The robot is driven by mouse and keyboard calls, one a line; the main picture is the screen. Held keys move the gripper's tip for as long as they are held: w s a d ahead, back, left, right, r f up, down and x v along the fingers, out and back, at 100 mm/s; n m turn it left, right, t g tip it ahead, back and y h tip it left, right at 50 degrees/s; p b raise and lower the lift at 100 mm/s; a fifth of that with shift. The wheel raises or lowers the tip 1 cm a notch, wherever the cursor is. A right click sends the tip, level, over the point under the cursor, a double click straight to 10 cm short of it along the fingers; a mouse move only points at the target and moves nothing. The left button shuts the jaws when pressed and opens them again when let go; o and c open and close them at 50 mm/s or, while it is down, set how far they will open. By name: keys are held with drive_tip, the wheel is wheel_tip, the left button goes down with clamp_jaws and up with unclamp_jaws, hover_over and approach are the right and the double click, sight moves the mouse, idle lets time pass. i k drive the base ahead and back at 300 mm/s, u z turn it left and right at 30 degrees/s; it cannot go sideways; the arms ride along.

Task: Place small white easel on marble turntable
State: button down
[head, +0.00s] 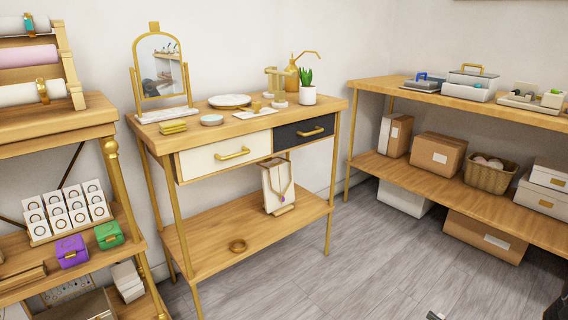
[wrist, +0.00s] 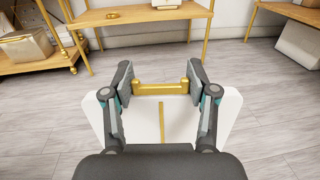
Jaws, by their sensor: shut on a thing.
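My gripper (wrist: 160,78) is shut on a white panel with a gold bar across its top and a thin gold strip down its middle, which looks like the small white easel (wrist: 145,118). The fingers grip it at both ends of the gold bar, and the gripper body hides its lower part. It is held over the grey floor in the wrist view. The marble turntable (head: 230,101), a round white disc, lies on top of the wooden table (head: 190,112) in the head view. My gripper and the held easel do not show clearly there.
A necklace display (head: 275,180) is on the lower shelf.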

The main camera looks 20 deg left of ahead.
sight(230, 98)
drive_tip(key=u, duration=1.9)
drive_tip(key=i, duration=0.15)
